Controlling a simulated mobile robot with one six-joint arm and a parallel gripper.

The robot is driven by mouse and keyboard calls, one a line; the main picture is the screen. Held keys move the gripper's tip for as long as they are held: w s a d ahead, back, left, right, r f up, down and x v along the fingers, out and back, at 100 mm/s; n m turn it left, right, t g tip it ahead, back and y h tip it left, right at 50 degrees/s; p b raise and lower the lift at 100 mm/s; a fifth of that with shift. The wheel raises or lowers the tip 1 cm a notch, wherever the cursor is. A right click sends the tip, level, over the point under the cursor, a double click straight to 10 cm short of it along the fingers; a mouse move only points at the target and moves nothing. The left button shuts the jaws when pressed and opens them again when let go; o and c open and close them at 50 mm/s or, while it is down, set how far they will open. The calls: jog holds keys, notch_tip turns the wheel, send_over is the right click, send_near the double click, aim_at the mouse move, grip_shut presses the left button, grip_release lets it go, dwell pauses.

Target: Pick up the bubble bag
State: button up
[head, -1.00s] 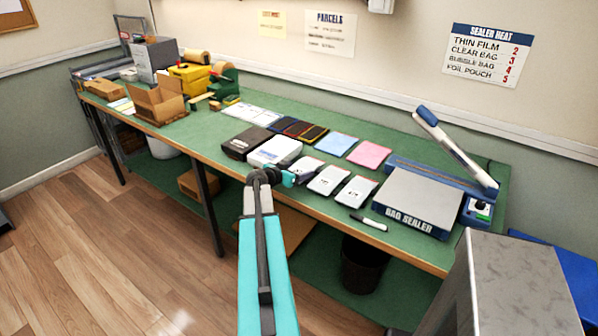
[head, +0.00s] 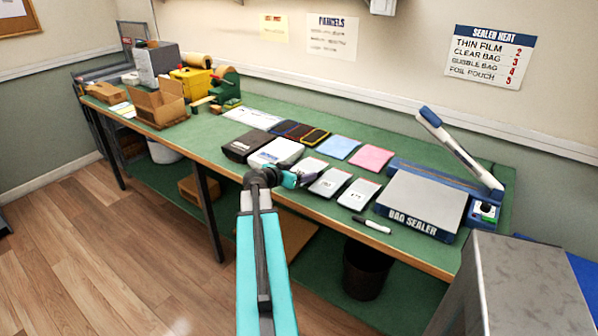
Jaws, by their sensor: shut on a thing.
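A pale flat bag (head: 311,167) lies on the bench at the left end of a short row, at the front edge, and I take it for the bubble bag. Its near left part is hidden by my gripper (head: 299,179), which reaches in over the bench edge. The jaws are small and partly covered by my wrist, and they look shut on this bag at its near side. I cannot tell whether the bag is lifted off the bench. Two similar pale packs with dark print, a middle one (head: 330,183) and a right one (head: 358,194), lie to its right.
The bag sealer (head: 425,203) stands at right with its arm raised. A marker (head: 371,223) lies before it. A white box (head: 275,153) and a black box (head: 248,145) sit left of my gripper. Blue (head: 339,146) and pink (head: 371,157) sheets lie behind.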

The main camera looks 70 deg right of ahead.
jog(key=a, duration=0.2)
jog(key=s+a+b, duration=0.1)
jog(key=s+a, duration=0.1)
jog(key=a, duration=0.1)
jog(key=shift+s+a+r+b, duration=0.15)
jog(key=shift+a+r+b, duration=0.05)
jog(key=shift+a+b, duration=0.15)
jog(key=shift+r+p, duration=0.25)
jog(key=shift+p, duration=0.25)
jog(key=a+p, duration=0.1)
jog(key=p, duration=0.2)
jog(key=s+a+p, duration=0.1)
jog(key=p, duration=0.3)
jog(key=shift+a+r, duration=0.15)
jog(key=shift+r, duration=0.05)
jog(key=shift+a+p, duration=0.1)
jog(key=shift+p, duration=0.65)
jog(key=p, duration=0.2)
jog(key=a+p, duration=0.1)
jog(key=p, duration=0.2)
jog(key=shift+s+a, duration=0.1)
jog(key=shift+s, duration=0.15)
jog(key=shift+s+a+f+p, duration=0.2)
jog(key=shift+a+p, duration=0.25)
jog(key=shift+p, duration=0.95)
